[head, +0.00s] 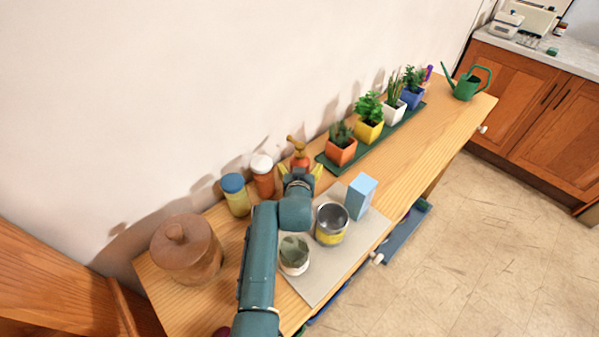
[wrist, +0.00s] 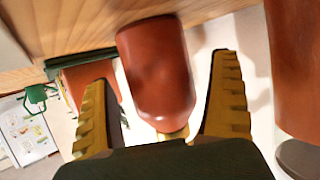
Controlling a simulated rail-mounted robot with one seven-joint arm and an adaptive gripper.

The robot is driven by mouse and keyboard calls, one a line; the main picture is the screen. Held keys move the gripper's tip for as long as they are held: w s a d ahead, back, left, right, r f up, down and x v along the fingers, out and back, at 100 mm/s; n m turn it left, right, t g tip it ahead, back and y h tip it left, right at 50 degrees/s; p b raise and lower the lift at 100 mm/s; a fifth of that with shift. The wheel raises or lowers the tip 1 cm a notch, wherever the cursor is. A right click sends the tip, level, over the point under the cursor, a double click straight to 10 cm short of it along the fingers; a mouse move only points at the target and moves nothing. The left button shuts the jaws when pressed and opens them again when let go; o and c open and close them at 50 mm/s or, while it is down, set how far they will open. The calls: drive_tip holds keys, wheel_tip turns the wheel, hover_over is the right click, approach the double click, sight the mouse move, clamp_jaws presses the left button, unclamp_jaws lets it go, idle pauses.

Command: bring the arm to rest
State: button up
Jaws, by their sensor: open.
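My gripper (head: 300,173) is at the back of the wooden bench, with my arm reaching up from the front edge. Its yellow fingers are open in the wrist view (wrist: 165,72). An orange-red bottle with a tan top (head: 298,150) stands at the gripper. In the wrist view the bottle (wrist: 158,70) shows between the spread fingers, with a gap on each side. I cannot tell how deep between them it is. My gripper hides its lower part in the head view.
A white-lidded orange jar (head: 264,183) and a blue-lidded yellow jar (head: 236,200) stand close left. Potted plants on a green tray (head: 385,137) stand right. A grey mat (head: 318,285) holds two cans and a blue box (head: 360,195). A brown pot (head: 187,252) is far left.

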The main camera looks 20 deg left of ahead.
drive_tip(key=v, duration=0.7)
drive_tip(key=s+d+r+m+t+h, duration=0.1)
drive_tip(key=s+d+r+t, duration=0.15)
drive_tip(key=d+r, duration=0.6)
drive_tip(key=s+d+r+m+t+h, duration=0.1)
drive_tip(key=s+d+r+t, duration=0.3)
drive_tip(key=r, duration=0.8)
drive_tip(key=s+d+r+m+t+h, duration=0.2)
drive_tip(key=s+d+r+t+h, duration=0.1)
drive_tip(key=s+d+r, duration=1.2)
wheel_tip(320, 180, up, 38)
drive_tip(key=a+p, duration=0.2)
drive_tip(key=p, duration=3.5)
drive_tip(key=shift+s+a, duration=0.25)
drive_tip(key=shift+s, duration=0.1)
